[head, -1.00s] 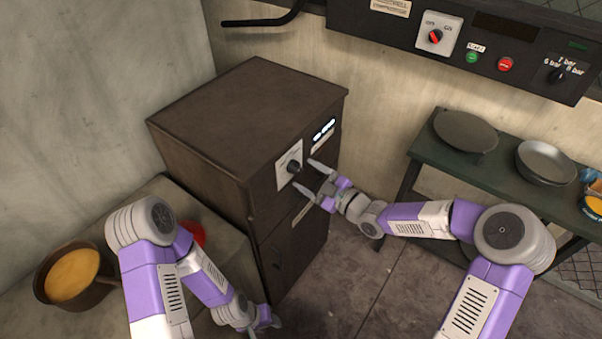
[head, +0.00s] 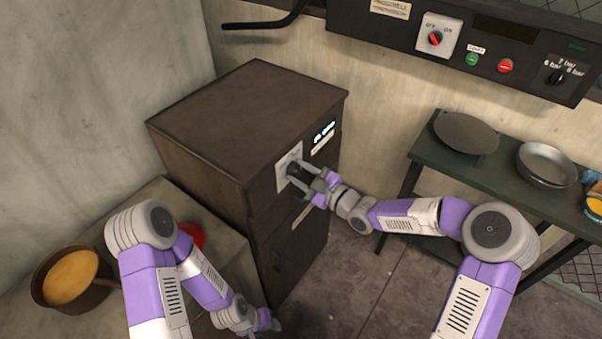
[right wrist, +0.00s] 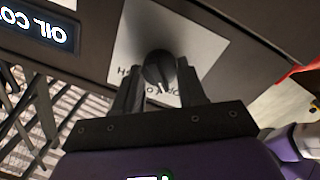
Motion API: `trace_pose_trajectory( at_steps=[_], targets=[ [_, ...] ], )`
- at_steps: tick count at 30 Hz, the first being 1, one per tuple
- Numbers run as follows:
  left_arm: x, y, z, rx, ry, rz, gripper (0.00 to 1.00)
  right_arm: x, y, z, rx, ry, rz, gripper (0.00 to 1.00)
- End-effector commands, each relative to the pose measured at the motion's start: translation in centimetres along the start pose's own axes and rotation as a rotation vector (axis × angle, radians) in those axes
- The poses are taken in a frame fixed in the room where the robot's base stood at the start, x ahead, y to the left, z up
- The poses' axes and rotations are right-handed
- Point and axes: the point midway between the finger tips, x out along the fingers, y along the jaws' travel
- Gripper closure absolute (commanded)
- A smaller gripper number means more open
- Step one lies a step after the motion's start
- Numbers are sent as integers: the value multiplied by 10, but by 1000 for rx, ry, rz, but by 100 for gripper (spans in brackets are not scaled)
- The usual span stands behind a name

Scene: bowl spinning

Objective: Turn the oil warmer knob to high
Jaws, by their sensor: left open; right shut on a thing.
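The oil warmer is a dark brown cabinet (head: 245,120) with a black knob on a white plate (head: 284,160) on its front face. In the right wrist view the black round knob (right wrist: 159,70) sits between the two fingers, on its white plate (right wrist: 205,45). My right gripper (head: 300,178) is at the knob and shut on it; its fingers hide much of the knob in the head view. Part of the plate's lettering is hidden by the fingers. My left gripper (head: 275,325) hangs low in front of the cabinet, open and empty, partly at the picture's bottom edge.
A lit display (head: 324,133) is beside the knob plate. A pot with yellow contents (head: 72,278) and a red thing (head: 192,237) are at left. A green shelf (head: 500,165) with pans stands at right. A control panel (head: 480,45) hangs on the wall.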

Motion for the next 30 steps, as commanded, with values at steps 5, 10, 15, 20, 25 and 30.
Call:
trace_pose_trajectory(
  at_steps=[5, 10, 15, 20, 25, 30],
  targets=[
    [-1, 0, 0, 0, 0, 0, 57, 0, 0, 0, 24, -2, -1, 90],
    [-5, 2, 0, 0, 0, 0, 57, 0, 1, -1, 94, -7, -4, 90],
    [-12, 4, 0, 0, 0, 0, 57, 0, 2, -1, 217, -15, -9, 90],
    [-20, 7, 1, 0, 0, 0, 57, 0, 2, -2, 365, -25, -15, 90],
    [-30, 11, 1, 0, 0, 0, 57, 0, 3, -2, 528, -37, -22, 90],
    [-40, 15, 2, 0, 0, 0, 57, 0, 3, -2, 689, -47, -29, 90]
  ],
)
